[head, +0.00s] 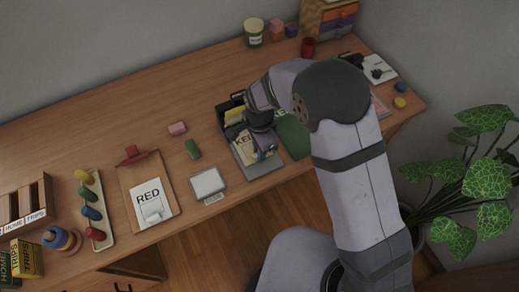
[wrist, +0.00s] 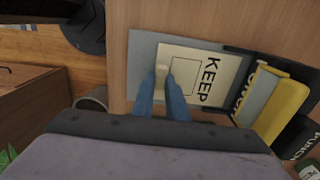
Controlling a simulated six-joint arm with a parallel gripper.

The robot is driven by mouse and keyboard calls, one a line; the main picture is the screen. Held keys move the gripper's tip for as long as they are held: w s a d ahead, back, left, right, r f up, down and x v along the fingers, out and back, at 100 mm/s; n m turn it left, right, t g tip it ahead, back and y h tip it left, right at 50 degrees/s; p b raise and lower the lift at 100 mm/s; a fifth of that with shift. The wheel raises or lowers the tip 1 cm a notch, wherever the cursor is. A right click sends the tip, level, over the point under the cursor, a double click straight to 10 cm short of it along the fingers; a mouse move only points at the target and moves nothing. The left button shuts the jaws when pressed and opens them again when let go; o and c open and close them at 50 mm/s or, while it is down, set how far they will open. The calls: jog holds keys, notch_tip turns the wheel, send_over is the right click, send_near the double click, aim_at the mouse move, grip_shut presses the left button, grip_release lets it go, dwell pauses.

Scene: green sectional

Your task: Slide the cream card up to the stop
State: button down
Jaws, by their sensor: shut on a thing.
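The cream card (wrist: 225,65), marked KEEP, lies flat on a grey plate (wrist: 142,50) in the wrist view; it also shows beside my wrist in the head view (head: 243,151). My gripper (wrist: 161,84) has its two blue fingers shut on a small pale knob (wrist: 161,74) at the card's left part. A black punch with a yellow lever (wrist: 282,103) stands at the plate's right end in the wrist view. The card's far edge is close to the punch's dark frame; I cannot tell whether they touch. No separate stop can be made out.
In the head view, a green mat (head: 292,135) lies right of the plate, partly behind my arm. A green block (head: 193,149), a pink block (head: 177,128) and a small grey-framed panel (head: 207,183) lie to the left. Clear wood lies behind them.

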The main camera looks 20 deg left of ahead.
jog(key=shift+a, duration=0.1)
dwell(0.3)
jog(key=shift+w+a, duration=0.95)
jog(key=shift+w, duration=0.05)
jog(key=shift+w+a, duration=0.2)
jog(key=shift+w, duration=0.05)
jog(key=shift+w+a, duration=0.45)
jog(key=shift+a, duration=0.05)
dwell(0.4)
jog(key=c, duration=1.7)
grip_release()
jog(key=shift+o, duration=0.2)
